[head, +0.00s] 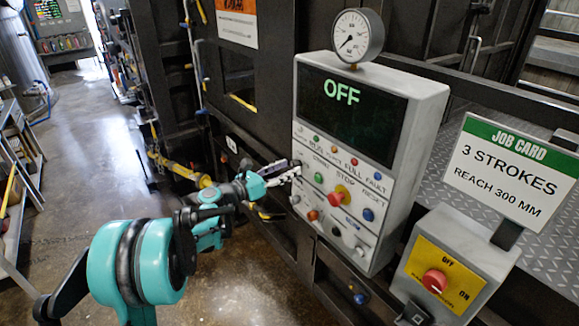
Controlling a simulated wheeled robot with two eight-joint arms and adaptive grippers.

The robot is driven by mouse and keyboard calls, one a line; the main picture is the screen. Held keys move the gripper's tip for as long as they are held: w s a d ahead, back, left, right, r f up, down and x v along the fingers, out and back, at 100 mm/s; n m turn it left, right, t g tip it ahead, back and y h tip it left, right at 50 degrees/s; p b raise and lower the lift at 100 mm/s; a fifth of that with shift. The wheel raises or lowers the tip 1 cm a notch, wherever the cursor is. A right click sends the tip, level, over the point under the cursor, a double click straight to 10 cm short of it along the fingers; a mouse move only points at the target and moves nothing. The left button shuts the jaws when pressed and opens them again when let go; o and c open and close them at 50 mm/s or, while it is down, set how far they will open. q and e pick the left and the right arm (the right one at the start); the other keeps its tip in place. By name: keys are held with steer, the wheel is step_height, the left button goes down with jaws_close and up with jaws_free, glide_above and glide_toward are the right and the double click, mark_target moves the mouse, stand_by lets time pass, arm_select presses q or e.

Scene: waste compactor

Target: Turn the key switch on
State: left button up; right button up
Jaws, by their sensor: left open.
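The grey control box (427,100) stands at the centre right, its dark screen (345,125) reading OFF in green. Its lower face carries lamps, a red stop button on yellow (342,192), a green button (318,177) and a blue button (368,214). My left gripper (283,171) is at the left edge of this face, by the upper button row. Its fingers are open and small in view. A small dark fitting (297,163) shows at the fingertips; it may be the key switch, partly hidden. I cannot tell whether they touch. My right gripper is out of view.
A pressure gauge (357,36) sits on the box. At lower right, a grey isolator box (464,252) has a red knob on a yellow OFF/ON plate, beside a job card (512,172). Dark machine frames stand behind. The floor (110,170) at left is clear.

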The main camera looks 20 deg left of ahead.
arm_select(q)
steer(key=shift+x, duration=0.75)
steer(key=shift+d, duration=0.1)
jaws_close()
